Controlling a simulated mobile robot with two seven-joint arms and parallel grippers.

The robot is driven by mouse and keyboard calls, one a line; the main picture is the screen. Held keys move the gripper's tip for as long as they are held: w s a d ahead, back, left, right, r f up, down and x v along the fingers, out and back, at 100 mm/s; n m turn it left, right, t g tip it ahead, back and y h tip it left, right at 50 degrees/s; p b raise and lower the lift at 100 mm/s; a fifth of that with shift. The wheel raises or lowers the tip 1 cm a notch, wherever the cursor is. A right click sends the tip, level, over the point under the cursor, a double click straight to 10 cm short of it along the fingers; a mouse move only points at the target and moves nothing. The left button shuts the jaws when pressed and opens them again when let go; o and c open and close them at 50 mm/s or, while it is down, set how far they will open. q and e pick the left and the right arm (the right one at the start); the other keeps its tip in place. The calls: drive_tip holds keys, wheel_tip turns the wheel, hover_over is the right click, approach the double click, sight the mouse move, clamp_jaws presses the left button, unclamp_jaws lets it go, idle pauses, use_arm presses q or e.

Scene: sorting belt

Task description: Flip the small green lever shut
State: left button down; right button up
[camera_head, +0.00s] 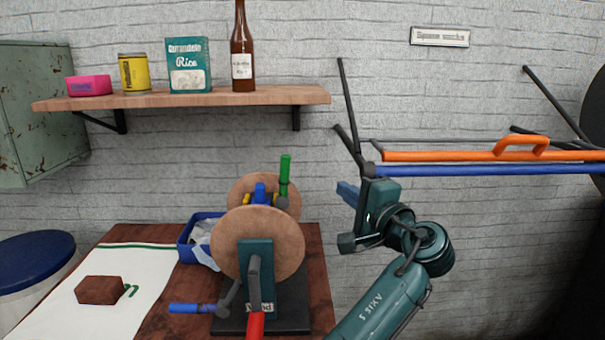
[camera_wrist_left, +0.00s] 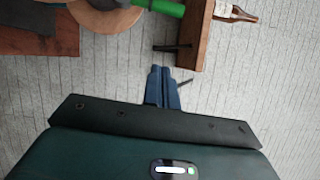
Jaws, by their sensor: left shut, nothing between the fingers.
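The small green lever (camera_head: 285,170) stands upright at the back right of a winder-like device with two round wooden discs (camera_head: 258,243) on a teal stand. Its green grip also shows at the top edge of the left wrist view (camera_wrist_left: 166,8), partly cut off, beside a disc (camera_wrist_left: 108,20). My left gripper (camera_head: 346,193) is to the right of the lever, apart from it, with its blue fingers pointing left. In the left wrist view the fingers (camera_wrist_left: 160,76) are together with nothing between them. My right gripper is not in view.
The device also has a blue handle (camera_head: 192,308) and a red handle (camera_head: 256,325). A blue bin (camera_head: 186,246) stands behind it; a brown block (camera_head: 100,290) lies on a white cloth (camera_head: 140,270). A wooden shelf (camera_head: 200,99) with a bottle (camera_head: 242,55) hangs above. Orange and blue bars (camera_head: 450,170) extend right.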

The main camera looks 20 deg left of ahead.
sight(285, 179)
use_arm(q)
drive_tip(key=w+a+p, duration=0.3)
drive_tip(key=w+a, duration=0.1)
drive_tip(key=a, duration=0.7)
drive_tip(key=shift+r, duration=0.35)
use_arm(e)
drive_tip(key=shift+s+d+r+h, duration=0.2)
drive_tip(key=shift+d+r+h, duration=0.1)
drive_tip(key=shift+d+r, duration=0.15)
